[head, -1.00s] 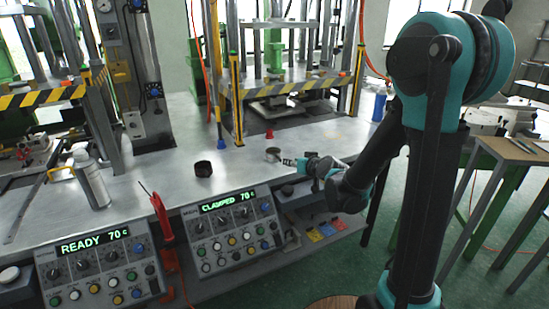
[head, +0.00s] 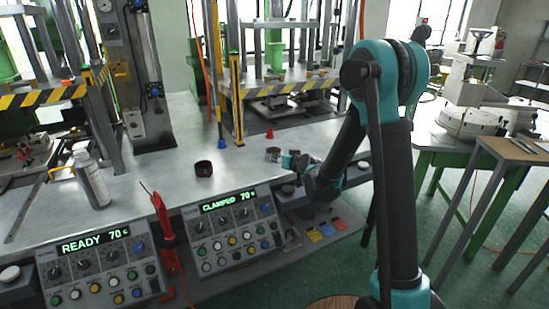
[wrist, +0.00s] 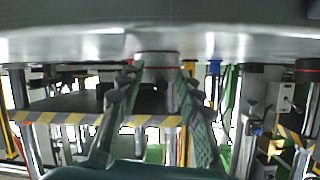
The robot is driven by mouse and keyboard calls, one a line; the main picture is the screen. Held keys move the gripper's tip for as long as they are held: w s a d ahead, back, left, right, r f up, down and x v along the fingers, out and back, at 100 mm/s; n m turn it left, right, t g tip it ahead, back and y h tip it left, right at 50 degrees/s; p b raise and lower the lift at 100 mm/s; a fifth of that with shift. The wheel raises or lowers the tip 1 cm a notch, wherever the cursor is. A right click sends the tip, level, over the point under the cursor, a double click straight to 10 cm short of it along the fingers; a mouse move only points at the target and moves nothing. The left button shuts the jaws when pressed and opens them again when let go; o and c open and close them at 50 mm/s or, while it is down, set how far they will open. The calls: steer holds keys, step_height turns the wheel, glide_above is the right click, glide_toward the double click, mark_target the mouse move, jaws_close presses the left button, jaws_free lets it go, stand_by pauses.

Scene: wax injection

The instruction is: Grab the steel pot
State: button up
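The steel pot (head: 273,154) is a small grey cylinder standing on the metal bench top, near the front edge and right of the dark cup. My gripper (head: 284,158) is low over the bench, just right of the pot, pointing at it. The wrist view is upside down, with the bench top along the upper edge. There the pot (wrist: 157,60) shows between the tips of my gripper (wrist: 152,76). The two fingers are spread apart, one at each side of the pot. I cannot tell whether either finger touches it.
A dark cup (head: 203,169) stands left of the pot, and a small red cone (head: 270,134) stands behind it. Press frames with yellow-black striped bars (head: 290,86) rise behind. Control panels (head: 232,232) line the bench front. A spray can (head: 92,180) stands at left.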

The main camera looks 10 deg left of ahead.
steer(key=shift+w+a+f, duration=0.15)
steer(key=shift+w+a, duration=0.1)
steer(key=shift+w, duration=0.1)
jaws_close()
stand_by(0.4)
